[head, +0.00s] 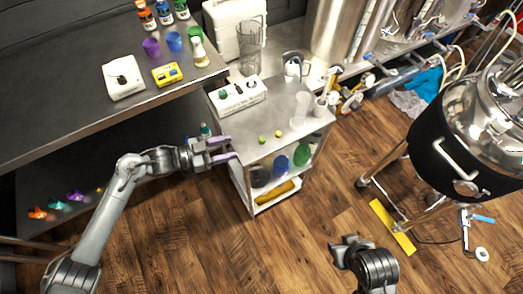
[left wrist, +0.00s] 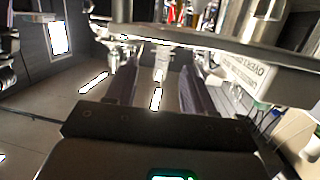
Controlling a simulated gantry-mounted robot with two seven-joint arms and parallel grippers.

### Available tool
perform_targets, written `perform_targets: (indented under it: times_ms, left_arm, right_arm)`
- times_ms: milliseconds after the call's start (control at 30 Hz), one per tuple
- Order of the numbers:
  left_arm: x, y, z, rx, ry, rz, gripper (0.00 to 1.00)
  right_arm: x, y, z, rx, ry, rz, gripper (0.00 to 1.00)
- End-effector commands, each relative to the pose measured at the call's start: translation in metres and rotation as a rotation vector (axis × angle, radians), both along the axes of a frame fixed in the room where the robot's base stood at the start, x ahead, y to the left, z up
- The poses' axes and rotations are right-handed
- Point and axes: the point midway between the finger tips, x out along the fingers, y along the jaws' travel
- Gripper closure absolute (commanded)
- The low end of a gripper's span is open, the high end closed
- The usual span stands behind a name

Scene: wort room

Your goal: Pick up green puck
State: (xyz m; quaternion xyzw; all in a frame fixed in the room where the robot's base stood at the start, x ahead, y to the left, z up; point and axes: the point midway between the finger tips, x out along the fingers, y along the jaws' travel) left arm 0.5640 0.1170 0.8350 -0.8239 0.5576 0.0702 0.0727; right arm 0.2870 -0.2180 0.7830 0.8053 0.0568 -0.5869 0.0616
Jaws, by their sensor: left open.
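Two small yellow-green round pieces lie on the steel cart top (head: 283,110): one near its front edge (head: 262,139), one just right of it (head: 278,133). They are too small to tell which is the green puck. My left gripper (head: 226,148) is open and empty, left of the cart's front left corner and apart from both pieces. In the left wrist view its two purple-grey fingers (left wrist: 159,85) stand apart with nothing between them. My right gripper (head: 338,252) is low at the bottom, over the floor; its jaws are not clear.
A dark bench (head: 60,100) is at left, a steel kettle (head: 465,140) at right.

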Motion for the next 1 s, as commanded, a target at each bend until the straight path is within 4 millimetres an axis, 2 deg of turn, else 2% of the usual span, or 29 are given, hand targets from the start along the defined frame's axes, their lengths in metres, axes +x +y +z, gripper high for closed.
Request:
perform_targets:
  times_ms: [33,133,233,500,800,1000]
  left_arm:
    - [0.003,0.005,-0.007,-0.017,0.005,-0.015,0.47]
    - [0.004,0.009,-0.006,-0.044,0.017,-0.037,0.47]
    - [0.006,0.005,-0.006,-0.058,0.021,-0.049,0.47]
    - [0.017,-0.028,-0.01,-0.062,0.023,-0.051,0.47]
    - [0.023,-0.045,-0.012,-0.059,0.022,-0.05,0.47]
    - [0.031,-0.07,-0.012,-0.061,0.021,-0.051,0.47]
  right_arm:
    - [0.0,0.0,-0.012,0.001,-0.001,-0.001,0.57]
    - [0.0,0.001,-0.017,0.001,-0.001,-0.001,0.57]
    - [0.0,0.001,-0.019,0.003,-0.003,0.0,0.57]
    - [0.0,0.001,-0.021,0.003,-0.004,0.001,0.57]
    - [0.0,0.0,-0.023,0.0,-0.003,0.002,0.57]
    - [0.0,0.0,-0.027,-0.001,-0.003,0.003,0.57]
